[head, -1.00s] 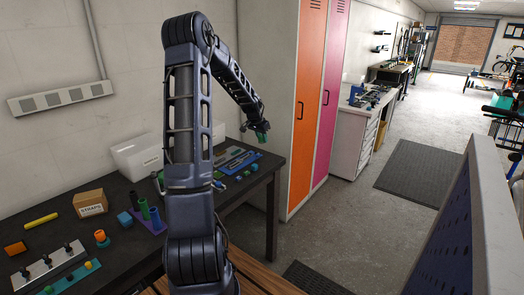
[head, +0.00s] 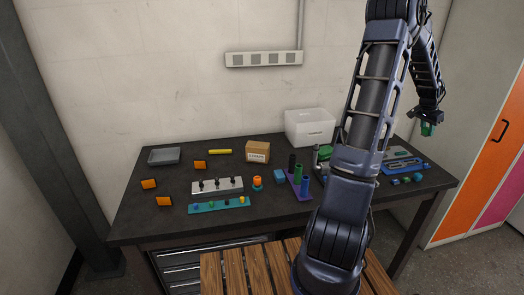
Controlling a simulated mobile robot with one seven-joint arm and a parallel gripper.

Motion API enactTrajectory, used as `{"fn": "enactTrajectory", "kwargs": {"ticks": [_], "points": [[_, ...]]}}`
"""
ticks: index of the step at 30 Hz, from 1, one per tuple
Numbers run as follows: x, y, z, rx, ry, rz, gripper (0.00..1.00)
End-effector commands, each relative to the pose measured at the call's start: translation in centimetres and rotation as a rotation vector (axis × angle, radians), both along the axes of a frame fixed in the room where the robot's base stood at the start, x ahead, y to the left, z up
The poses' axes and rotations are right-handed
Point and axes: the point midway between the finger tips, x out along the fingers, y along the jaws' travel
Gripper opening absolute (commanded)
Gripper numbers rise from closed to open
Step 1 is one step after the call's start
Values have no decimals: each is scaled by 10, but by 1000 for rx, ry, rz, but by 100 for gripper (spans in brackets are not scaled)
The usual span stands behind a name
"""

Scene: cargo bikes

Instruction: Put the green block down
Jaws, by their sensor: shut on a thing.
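The green block (head: 428,130) is at the right in the head view, held at the end of my arm. My gripper (head: 428,121) is shut on it, above the right end of the dark workbench (head: 290,226). The block looks clear of the bench top. Its lower part shows below the jaws, and its upper part is hidden by them.
On the bench are a grey tray (head: 164,155), a cardboard box (head: 257,151), a white bin (head: 310,127), orange blocks (head: 164,201), a peg board (head: 217,186) and a purple holder (head: 299,185) with upright cylinders. Blue items (head: 406,167) lie at the right end. The front left top is bare.

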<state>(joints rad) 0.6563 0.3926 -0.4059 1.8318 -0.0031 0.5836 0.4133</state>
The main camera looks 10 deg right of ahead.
Motion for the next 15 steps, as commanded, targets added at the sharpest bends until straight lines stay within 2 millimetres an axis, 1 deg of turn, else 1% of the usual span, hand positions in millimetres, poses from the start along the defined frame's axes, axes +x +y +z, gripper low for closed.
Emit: {"fn": "enactTrajectory", "kwargs": {"ticks": [1,3,5,6,8,9,11,12,14,15], "points": [[21,13,-1,1,0,47,5],[47,29,-3,1,0,109,5],[68,45,-4,0,0,164,5],[83,55,-4,0,-1,199,5],[103,72,-5,0,0,253,5],[117,83,-6,0,0,289,5],[136,101,-7,0,0,343,5],[149,113,-7,0,0,379,5],[168,132,-8,0,0,432,5],[180,145,-8,0,0,468,5]]}}
